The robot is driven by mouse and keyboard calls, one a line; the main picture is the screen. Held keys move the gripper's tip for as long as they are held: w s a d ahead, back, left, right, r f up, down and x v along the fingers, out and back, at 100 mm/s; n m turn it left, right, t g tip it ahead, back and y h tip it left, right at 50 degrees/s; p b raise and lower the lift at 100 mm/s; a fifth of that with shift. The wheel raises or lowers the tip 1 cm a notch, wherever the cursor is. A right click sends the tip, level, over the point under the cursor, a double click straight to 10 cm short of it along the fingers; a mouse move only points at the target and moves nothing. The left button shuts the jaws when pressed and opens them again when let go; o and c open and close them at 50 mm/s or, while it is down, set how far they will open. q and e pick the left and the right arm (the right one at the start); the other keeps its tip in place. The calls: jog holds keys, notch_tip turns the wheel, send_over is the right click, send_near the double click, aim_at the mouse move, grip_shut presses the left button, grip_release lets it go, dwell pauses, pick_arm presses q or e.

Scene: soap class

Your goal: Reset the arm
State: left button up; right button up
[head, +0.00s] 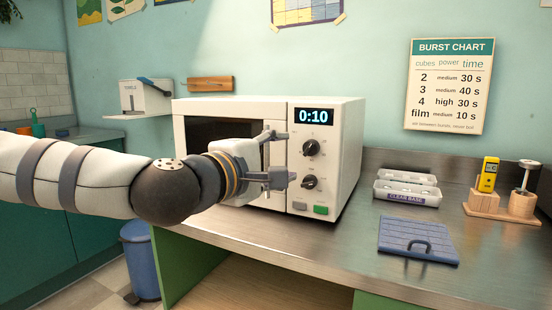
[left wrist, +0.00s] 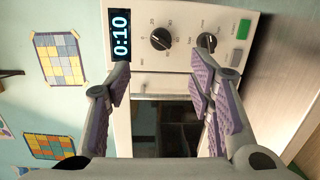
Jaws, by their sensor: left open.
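My left arm reaches in from the left in the head view, and its gripper (head: 284,157) is open in front of the microwave (head: 335,150). In the left wrist view the two fingers (left wrist: 165,95) stand apart with the microwave's front between and beyond them. Nothing shows between the fingers. The microwave's display reads 0:10, with two dark knobs and a green button on its panel. Its door looks closed, though my gripper hides part of it. My right gripper is not in view.
The microwave stands on a steel counter (head: 340,250). To its right are a clear tray (head: 407,195), a blue mat with a handle (head: 418,240) and a wooden stand with a yellow device (head: 487,175). A blue bin (head: 141,262) stands on the floor at left.

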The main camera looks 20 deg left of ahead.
pick_arm(q)
jog(key=shift+s, duration=0.6)
